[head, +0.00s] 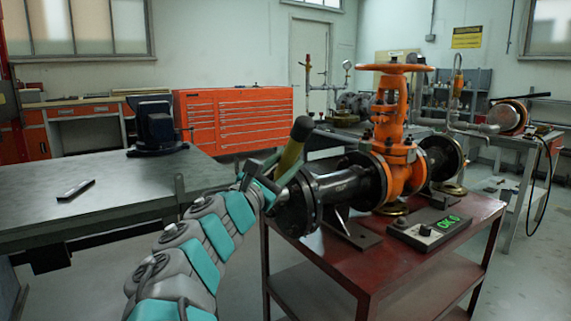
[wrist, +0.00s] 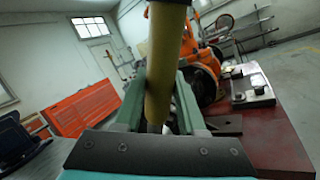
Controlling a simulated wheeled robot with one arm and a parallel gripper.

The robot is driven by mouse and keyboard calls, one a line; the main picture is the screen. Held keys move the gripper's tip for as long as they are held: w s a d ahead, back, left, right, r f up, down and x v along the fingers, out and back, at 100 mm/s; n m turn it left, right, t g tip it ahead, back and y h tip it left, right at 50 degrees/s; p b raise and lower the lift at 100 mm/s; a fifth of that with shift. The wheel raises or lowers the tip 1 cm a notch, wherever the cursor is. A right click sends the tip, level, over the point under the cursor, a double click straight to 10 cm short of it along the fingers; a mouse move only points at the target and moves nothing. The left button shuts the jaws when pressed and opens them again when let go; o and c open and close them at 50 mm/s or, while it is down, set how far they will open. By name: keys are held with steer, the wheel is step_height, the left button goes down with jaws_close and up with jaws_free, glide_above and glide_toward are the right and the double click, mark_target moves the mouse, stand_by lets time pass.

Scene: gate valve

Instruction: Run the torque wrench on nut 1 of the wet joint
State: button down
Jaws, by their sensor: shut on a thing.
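My gripper (head: 272,180) is shut on a tool with a yellow shaft (head: 289,160) and a dark rounded end, which I take to be the torque wrench. The tool stands tilted, dark end up, in front of the black pipe's left end flange (head: 295,203). In the wrist view the yellow shaft (wrist: 166,55) runs between the green fingers (wrist: 160,105). The orange gate valve (head: 397,145) with its handwheel stands between black flanged pipes. Its left bolted flange (head: 362,178) shows. I cannot tell which nut is nut 1, which joint is wet, or whether the tool touches a nut.
A red cart (head: 385,262) carries the valve and a control box (head: 430,228) with lit green characters. A grey workbench (head: 100,195) at left holds a dark vise (head: 155,130) and a small flat object (head: 76,189). An orange tool chest (head: 235,118) stands behind.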

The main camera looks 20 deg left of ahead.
steer(key=shift+w+d+r, duration=0.1)
steer(key=shift+w+d, duration=0.95)
steer(key=shift+w, duration=0.15)
stand_by(0.6)
steer(key=shift+w+d+p, duration=0.2)
steer(key=shift+d+p, duration=0.05)
steer(key=shift+p, duration=0.4)
stand_by(0.8)
steer(key=shift+s+a, duration=0.1)
stand_by(0.6)
